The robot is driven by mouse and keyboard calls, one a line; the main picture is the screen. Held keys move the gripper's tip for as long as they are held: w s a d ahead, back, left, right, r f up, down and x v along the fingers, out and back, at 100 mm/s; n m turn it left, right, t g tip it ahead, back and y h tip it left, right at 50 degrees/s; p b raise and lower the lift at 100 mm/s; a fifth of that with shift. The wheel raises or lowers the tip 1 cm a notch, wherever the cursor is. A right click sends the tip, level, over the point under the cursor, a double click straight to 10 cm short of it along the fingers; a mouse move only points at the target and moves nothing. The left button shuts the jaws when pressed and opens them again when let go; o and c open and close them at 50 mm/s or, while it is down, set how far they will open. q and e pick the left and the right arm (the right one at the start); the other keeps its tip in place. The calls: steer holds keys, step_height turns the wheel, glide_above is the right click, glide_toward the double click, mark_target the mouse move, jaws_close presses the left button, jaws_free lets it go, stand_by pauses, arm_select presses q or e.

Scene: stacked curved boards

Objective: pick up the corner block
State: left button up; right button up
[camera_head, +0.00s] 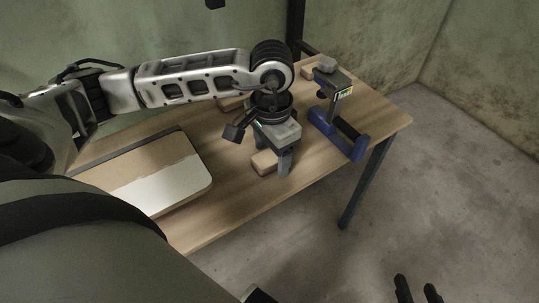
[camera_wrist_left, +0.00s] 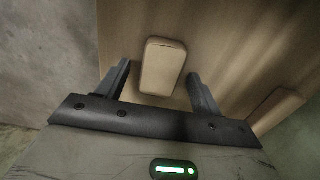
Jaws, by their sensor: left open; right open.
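The corner block (camera_head: 264,162) is a small light-wood piece with rounded corners, lying on the table near its front edge. My left gripper (camera_head: 275,158) is open and points down over it. In the left wrist view the block (camera_wrist_left: 163,66) sits between the two spread fingers of the gripper (camera_wrist_left: 159,72), with a visible gap at each side. In the head view the gripper hides part of the block. My right gripper (camera_head: 418,289) shows only its dark finger ends, apart and empty, at the bottom edge, away from the table.
The wooden table (camera_head: 235,200) holds a board with a white part (camera_head: 160,187) at the left. A blue stand (camera_head: 341,134) is close to the right of my left gripper. Another wooden block (camera_wrist_left: 277,110) shows in the left wrist view. Open floor lies right of the table.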

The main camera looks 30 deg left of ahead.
mark_target(272, 155)
arm_select(q)
steer(key=c, duration=1.1)
steer(key=shift+o, duration=0.2)
steer(key=shift+r, duration=0.4)
step_height(272, 155, up, 2)
steer(key=shift+r, duration=0.15)
steer(key=s+r+b, duration=0.8)
steer(key=s+r, duration=0.2)
steer(key=s, duration=0.4)
steer(key=shift+d, duration=0.35)
arm_select(e)
step_height(272, 155, down, 5)
steer(key=w+a+y, duration=0.1)
steer(key=a, duration=0.1)
steer(key=shift+a+n+y, duration=0.3)
steer(key=shift+a, duration=0.1)
